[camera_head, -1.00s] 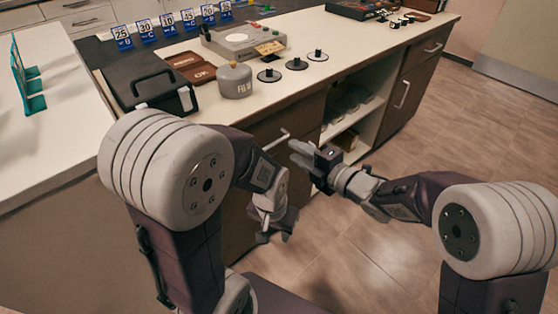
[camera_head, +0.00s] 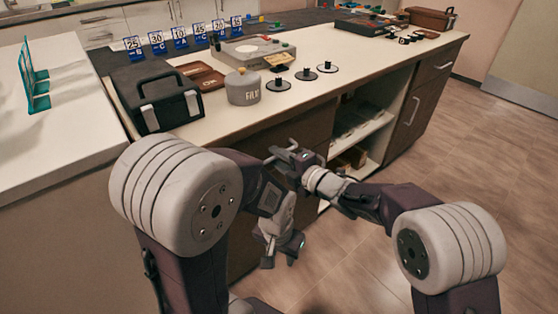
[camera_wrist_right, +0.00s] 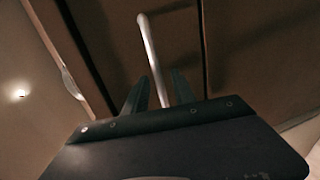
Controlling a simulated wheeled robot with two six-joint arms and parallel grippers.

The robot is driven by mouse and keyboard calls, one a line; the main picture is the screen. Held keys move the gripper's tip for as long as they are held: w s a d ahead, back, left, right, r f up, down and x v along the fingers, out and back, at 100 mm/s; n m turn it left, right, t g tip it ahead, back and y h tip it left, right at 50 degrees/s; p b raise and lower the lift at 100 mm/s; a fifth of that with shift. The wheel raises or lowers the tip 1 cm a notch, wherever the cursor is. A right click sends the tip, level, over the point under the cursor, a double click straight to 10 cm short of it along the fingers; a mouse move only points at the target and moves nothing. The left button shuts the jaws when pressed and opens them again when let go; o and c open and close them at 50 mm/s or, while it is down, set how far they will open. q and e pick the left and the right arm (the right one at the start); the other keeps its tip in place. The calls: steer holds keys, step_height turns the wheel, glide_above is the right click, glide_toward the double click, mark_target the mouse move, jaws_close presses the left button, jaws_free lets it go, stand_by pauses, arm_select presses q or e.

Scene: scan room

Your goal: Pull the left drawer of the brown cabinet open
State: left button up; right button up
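The brown cabinet (camera_head: 300,132) stands under the pale counter, and its front faces me. The left drawer's front is largely hidden by my arms in the head view. Its pale bar handle (camera_wrist_right: 152,52) shows in the right wrist view against the brown front. My right gripper (camera_head: 282,155) is at that handle. In the wrist view its fingers (camera_wrist_right: 160,88) are apart, one on each side of the bar, with a gap at the right finger. My left gripper (camera_head: 280,258) hangs lower before the cabinet, empty, its fingers apart.
The counter top (camera_head: 215,127) holds a black case (camera_head: 168,105), a grey canister (camera_head: 242,90) and several black weights. An open shelf (camera_head: 357,140) and a door with a bar handle (camera_head: 412,111) lie right of the drawer. The floor at right is clear.

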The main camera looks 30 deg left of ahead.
jaws_close()
stand_by(1.4)
